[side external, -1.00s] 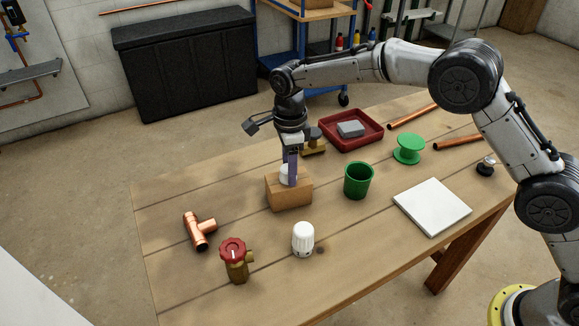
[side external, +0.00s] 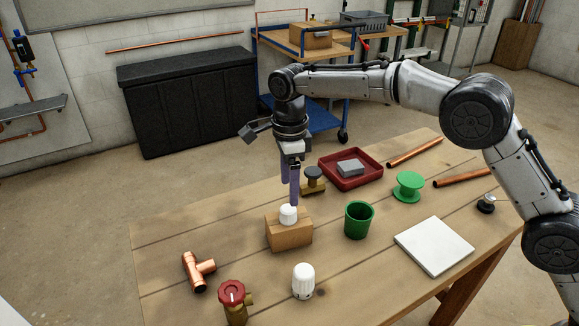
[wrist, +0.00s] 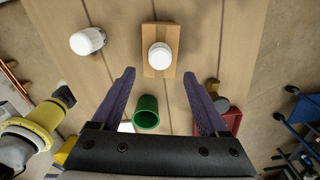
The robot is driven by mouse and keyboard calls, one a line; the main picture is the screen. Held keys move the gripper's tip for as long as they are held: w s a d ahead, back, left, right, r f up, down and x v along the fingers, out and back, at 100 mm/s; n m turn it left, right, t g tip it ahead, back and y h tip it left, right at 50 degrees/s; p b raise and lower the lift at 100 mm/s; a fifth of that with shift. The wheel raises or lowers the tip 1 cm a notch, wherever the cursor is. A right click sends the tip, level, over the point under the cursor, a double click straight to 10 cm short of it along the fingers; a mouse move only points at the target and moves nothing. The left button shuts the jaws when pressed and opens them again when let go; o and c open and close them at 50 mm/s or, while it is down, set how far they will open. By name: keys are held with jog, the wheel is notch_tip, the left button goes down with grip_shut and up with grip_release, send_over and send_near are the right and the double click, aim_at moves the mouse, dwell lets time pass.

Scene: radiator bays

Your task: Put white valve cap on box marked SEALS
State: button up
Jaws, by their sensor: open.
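The small white valve cap (side external: 288,214) sits upright on top of the brown cardboard box (side external: 290,237). No SEALS marking can be read on the box. In the wrist view the cap (wrist: 159,56) stands on the box (wrist: 161,32), apart from both fingers. My gripper (side external: 290,195) is open and empty, its purple fingers just above the cap. In the wrist view my gripper (wrist: 159,73) shows its fingers spread wide.
A larger white ribbed valve head (side external: 303,282), a red-handled brass valve (side external: 232,294) and a copper tee (side external: 197,271) stand in front. A green cup (side external: 358,220), white tile (side external: 433,246), green spool (side external: 408,187) and red tray (side external: 370,178) lie right and behind.

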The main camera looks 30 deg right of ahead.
aim_at(289, 208)
jog(key=shift+r, duration=2.45)
jog(key=shift+d, duration=0.1)
jog(key=s+d+r+n+t, duration=0.3)
jog(key=s+d+r+n, duration=0.75)
jog(key=s+d, duration=0.5)
jog(key=s+d+f+n+t, duration=0.1)
jog(key=s+d+f+n, duration=0.1)
jog(key=s, duration=0.4)
jog(key=s+d+f+n, duration=0.2)
jog(key=s+n, duration=0.3)
jog(key=s, duration=0.2)
jog(key=s+d+f+n+t, duration=0.1)
jog(key=s+d+f+n, duration=0.1)
jog(key=s, duration=0.5)
jog(key=shift+d+f+n+t, duration=0.3)
jog(key=shift+f+n, duration=0.25)
jog(key=shift+n, duration=0.1)
